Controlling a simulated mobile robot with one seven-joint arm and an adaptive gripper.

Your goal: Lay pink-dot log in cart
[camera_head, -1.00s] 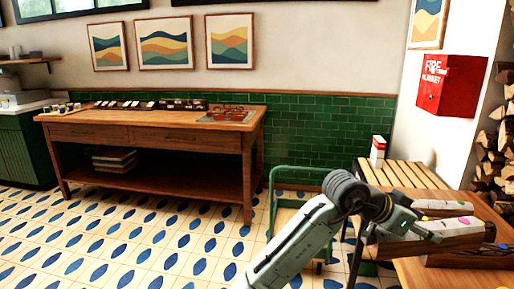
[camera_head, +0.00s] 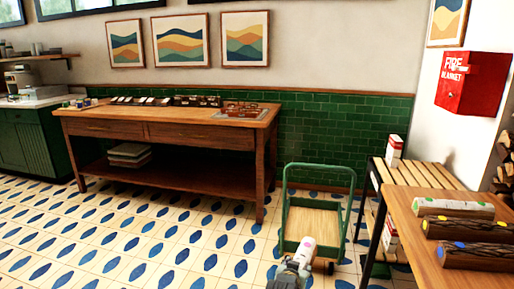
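The green-framed cart (camera_head: 313,222) with a pale wooden deck stands on the floor right of centre. My gripper (camera_head: 306,262) is low at the cart's front edge, seen from behind. Its fingers are hidden or too small to make out. A small pale piece with a pinkish mark (camera_head: 307,244) shows just beyond my gripper, over the front of the deck. It may be the end of the pink-dot log, but I cannot tell whether it is held or resting. A brown rounded piece (camera_head: 323,267) shows right beside it.
The wooden table (camera_head: 405,225) at right bears a pale log with a green dot (camera_head: 455,208), a dark log with a yellow dot (camera_head: 460,228) and one with a blue dot (camera_head: 470,256). A slatted bench (camera_head: 415,174) stands behind. Tiled floor (camera_head: 140,245) is open at left.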

